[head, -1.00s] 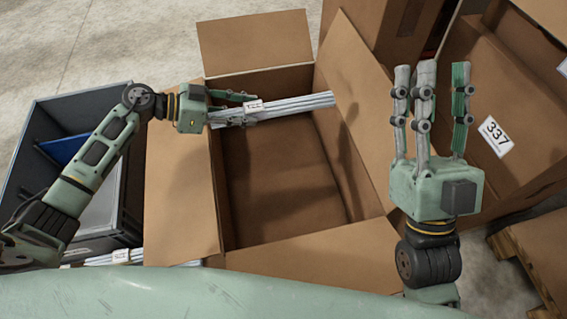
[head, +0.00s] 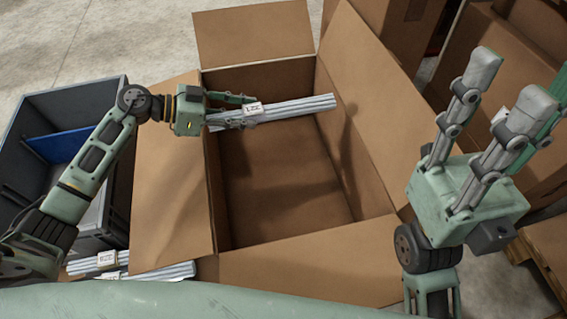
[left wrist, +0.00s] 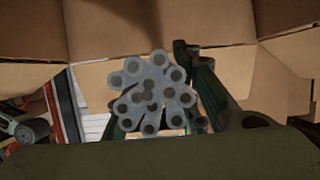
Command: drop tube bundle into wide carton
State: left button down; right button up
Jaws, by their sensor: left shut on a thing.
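The tube bundle (head: 285,109) is a set of long grey tubes with a white label. My left gripper (head: 245,112) is shut on it near its left end and holds it level over the far part of the open wide carton (head: 225,205). In the left wrist view the tube ends (left wrist: 152,95) face the camera between the fingers, with carton walls around. The carton's flaps are spread outward, and its floor looks empty. My right gripper (head: 500,105) stands to the right of the carton, fingers pointing up and apart, holding nothing visible.
A grey crate (head: 20,150) with a blue panel stands left of the carton. More labelled tube bundles (head: 165,272) lie at the lower left. Other cartons (head: 385,38) stand behind and to the right. A pallet (head: 535,265) is at the lower right.

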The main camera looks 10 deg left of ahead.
pick_arm(q)
jog(key=shift+f, duration=0.1)
dwell(0.3)
jog(key=c, duration=1.2)
grip_release()
jog(key=shift+a, duration=0.1)
jog(key=v, duration=1.2)
jog(key=shift+s, duration=0.1)
